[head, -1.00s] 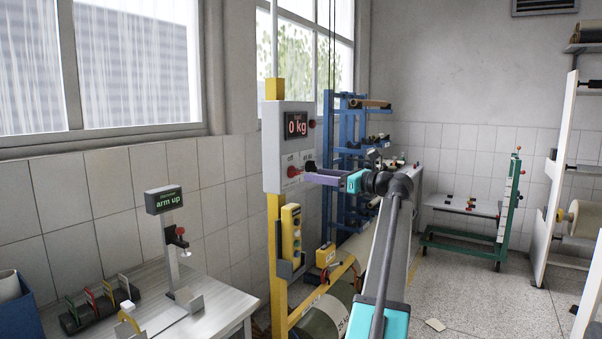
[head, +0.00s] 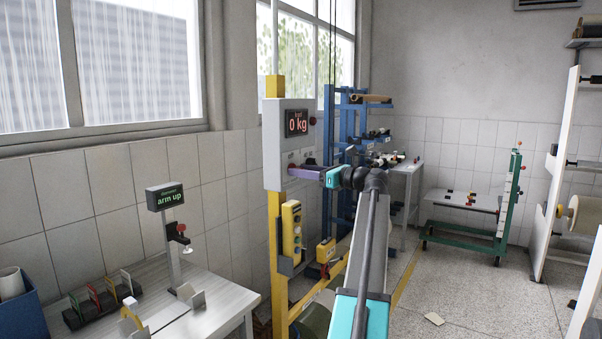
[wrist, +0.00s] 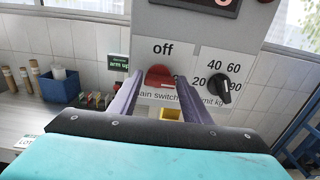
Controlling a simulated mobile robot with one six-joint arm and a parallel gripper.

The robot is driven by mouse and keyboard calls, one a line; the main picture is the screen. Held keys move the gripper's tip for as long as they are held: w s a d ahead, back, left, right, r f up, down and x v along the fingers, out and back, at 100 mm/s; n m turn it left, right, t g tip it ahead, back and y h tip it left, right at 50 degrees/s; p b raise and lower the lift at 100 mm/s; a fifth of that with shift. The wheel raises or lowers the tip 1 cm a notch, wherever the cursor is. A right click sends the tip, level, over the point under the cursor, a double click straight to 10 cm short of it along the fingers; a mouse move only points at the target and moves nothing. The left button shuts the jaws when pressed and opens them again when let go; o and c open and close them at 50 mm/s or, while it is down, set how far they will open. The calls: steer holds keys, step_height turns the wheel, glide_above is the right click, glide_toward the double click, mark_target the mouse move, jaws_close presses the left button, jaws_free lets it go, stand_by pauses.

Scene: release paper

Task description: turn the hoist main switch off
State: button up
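The hoist main switch is a red knob (wrist: 158,75) on the front of the grey control box (head: 271,150). The word "off" is printed above it, and a partly covered "main switch" label runs below it. Which way the knob points is not clear. My gripper (wrist: 158,84) has two purple fingers, one on each side of the knob, apart, with narrow gaps seeming to show beside it. In the head view my gripper (head: 291,170) reaches the lower front of the box and hides the knob.
A black load-limit dial (wrist: 224,92) sits right of the switch. The box display (head: 296,122) reads 0 kg. A yellow button pendant (head: 291,230) hangs below. A bench with an "arm up" sign (head: 165,197) stands left. A blue rack (head: 330,150) stands behind my arm.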

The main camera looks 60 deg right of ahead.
steer(key=c, duration=0.6)
steer(key=shift+a, duration=0.1)
steer(key=shift+n, duration=0.3)
steer(key=n+b, duration=1.1)
steer(key=n, duration=0.6)
steer(key=shift+a, duration=0.1)
steer(key=shift+r+n, duration=0.1)
steer(key=shift+n, duration=0.2)
